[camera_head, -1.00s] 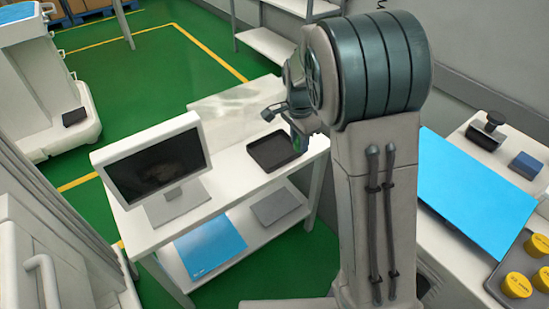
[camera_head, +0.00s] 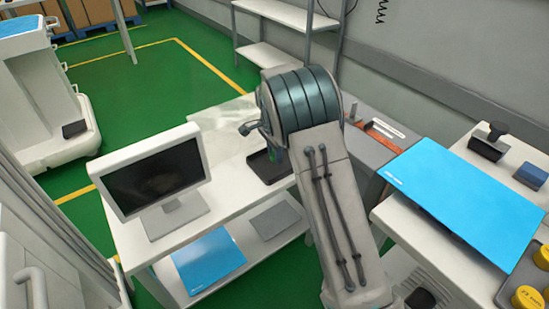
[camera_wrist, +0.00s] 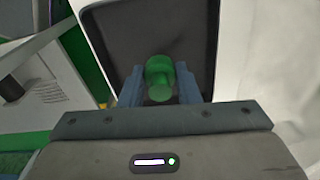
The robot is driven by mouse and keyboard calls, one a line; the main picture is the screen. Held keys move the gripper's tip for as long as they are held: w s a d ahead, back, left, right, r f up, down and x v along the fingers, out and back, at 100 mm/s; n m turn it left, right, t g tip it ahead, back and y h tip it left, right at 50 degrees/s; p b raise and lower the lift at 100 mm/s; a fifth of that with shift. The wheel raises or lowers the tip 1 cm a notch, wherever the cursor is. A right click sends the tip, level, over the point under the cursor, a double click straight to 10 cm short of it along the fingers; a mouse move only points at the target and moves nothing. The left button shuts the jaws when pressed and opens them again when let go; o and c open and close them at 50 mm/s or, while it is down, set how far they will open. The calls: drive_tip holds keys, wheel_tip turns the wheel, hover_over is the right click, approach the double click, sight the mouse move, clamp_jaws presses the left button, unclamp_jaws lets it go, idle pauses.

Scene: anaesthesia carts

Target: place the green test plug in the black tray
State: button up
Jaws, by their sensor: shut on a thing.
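The green test plug (camera_wrist: 160,80) is between the two blue-grey fingers of my gripper (camera_wrist: 160,88), which is shut on it. The black tray (camera_wrist: 118,42) lies under and beyond the plug in the wrist view. In the head view the black tray (camera_head: 262,168) is on the white table, partly hidden behind my arm. The plug appears over the tray's area. I cannot tell whether it touches the tray floor. My gripper is mostly hidden by my arm in the head view.
A monitor (camera_head: 157,178) stands on the white table, left of the tray. A blue sheet (camera_head: 209,258) and a grey flat item (camera_head: 274,221) lie on the lower shelf.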

drive_tip(key=shift+f, duration=1)
drive_tip(key=shift+f, duration=0.2)
drive_tip(key=o, duration=0.9)
drive_tip(key=shift+o, duration=0.2)
drive_tip(key=r, duration=0.4)
drive_tip(key=r+p, duration=0.1)
drive_tip(key=r, duration=0.3)
drive_tip(key=r+p, duration=0.1)
drive_tip(key=r, duration=0.3)
drive_tip(key=shift+s+a+r, duration=0.25)
drive_tip(key=shift+s+r, duration=0.05)
